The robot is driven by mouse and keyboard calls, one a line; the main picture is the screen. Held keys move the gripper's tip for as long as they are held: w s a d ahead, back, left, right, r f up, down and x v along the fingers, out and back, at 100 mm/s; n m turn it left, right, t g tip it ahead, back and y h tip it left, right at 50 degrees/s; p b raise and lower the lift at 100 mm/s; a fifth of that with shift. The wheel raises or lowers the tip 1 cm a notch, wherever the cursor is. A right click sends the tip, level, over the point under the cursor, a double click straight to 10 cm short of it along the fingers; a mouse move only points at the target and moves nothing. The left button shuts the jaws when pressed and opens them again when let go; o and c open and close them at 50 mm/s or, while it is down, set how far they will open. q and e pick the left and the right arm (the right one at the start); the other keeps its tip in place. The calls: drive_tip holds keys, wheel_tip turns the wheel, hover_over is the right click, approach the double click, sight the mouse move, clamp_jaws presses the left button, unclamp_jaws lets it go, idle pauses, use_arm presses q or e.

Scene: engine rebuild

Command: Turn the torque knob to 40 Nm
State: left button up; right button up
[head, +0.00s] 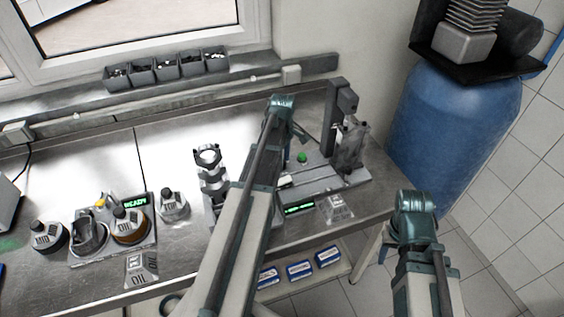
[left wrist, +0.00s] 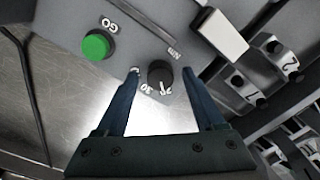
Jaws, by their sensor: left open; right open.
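In the left wrist view, the black torque knob (left wrist: 160,74) sits on a grey panel (left wrist: 150,30) beside an "Nm" label. Numbers that look like 30 and 20 stand by its near side. A pale pointer mark shows on the knob, but I cannot read its exact setting. My left gripper (left wrist: 161,80) is open, one finger on each side of the knob; I cannot tell whether they touch it. In the head view my left arm covers the knob. My right gripper (head: 384,253) is small in the head view, off the bench's right front edge, away from the knob.
A green GO button (left wrist: 97,45) is left of the knob; it also shows in the head view (head: 302,157). A dark upright stand (head: 336,120) rises behind the panel. Metal parts (head: 209,165) stand left of my left arm. Blue-and-white boxes (head: 299,270) lie below the bench.

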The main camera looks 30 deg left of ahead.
use_arm(q)
clamp_jaws()
drive_tip(key=shift+m, duration=0.3)
drive_tip(key=m, duration=0.3)
drive_tip(key=shift+m, duration=0.4)
drive_tip(key=m, duration=0.5)
drive_tip(key=shift+m, duration=0.3)
drive_tip(key=m, duration=0.5)
drive_tip(key=shift+m, duration=2.4)
